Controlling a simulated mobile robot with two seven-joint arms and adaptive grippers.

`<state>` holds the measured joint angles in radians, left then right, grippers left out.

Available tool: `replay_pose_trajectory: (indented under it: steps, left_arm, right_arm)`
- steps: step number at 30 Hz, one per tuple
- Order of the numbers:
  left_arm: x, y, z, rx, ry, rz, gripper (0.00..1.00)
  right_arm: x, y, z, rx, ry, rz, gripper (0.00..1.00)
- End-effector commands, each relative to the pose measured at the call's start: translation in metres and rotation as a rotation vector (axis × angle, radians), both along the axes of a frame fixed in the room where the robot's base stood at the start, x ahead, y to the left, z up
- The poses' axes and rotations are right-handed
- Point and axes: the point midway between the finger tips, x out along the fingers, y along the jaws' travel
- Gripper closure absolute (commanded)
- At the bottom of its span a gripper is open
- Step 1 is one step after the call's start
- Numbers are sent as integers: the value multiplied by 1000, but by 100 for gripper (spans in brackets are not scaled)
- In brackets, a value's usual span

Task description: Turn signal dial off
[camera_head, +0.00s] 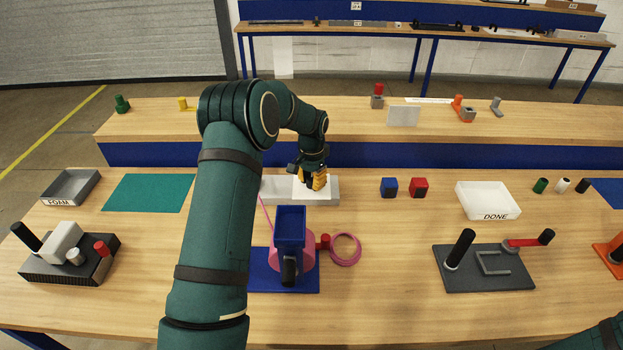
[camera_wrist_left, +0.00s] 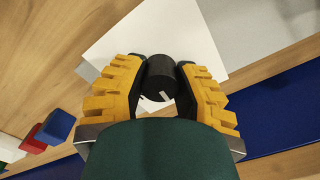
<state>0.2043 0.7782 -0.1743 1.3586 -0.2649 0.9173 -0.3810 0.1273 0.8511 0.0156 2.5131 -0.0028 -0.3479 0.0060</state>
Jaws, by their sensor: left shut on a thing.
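The signal dial (camera_wrist_left: 161,72) is a black round knob with a pale mark on its rim, in the left wrist view. It stands on a white panel (camera_wrist_left: 112,40); the panel also shows in the head view (camera_head: 327,191), on a grey block at the back of the near table. My left gripper (camera_head: 314,182) reaches down over the panel. In the left wrist view its yellow ridged fingers (camera_wrist_left: 160,82) are shut on the dial, one on each side. In the head view the fingers hide the dial. My right gripper is out of view.
A blue cube (camera_head: 389,187) and a red cube (camera_head: 419,188) sit right of the panel. A blue hopper device (camera_head: 290,226) with a pink ring (camera_head: 345,249) stands in front. A white DONE tray (camera_head: 487,200) is farther right. A raised wooden shelf (camera_head: 340,123) runs behind.

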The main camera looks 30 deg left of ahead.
Motion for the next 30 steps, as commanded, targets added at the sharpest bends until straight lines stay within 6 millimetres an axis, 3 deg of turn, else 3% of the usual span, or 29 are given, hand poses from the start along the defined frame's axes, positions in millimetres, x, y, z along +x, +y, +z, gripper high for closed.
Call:
replay_pose_trajectory:
  steps: [23,24,26,30]
  left_arm:
    - [2,-1,0,-1,-5,103,100]
    - [2,-1,0,-1,-5,103,59]
    - [2,-1,0,-1,-5,103,38]
    - [1,-1,0,-1,-3,103,37]
  right_arm:
    - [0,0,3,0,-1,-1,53]
    - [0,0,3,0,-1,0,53]
    - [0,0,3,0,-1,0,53]
    - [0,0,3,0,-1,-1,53]
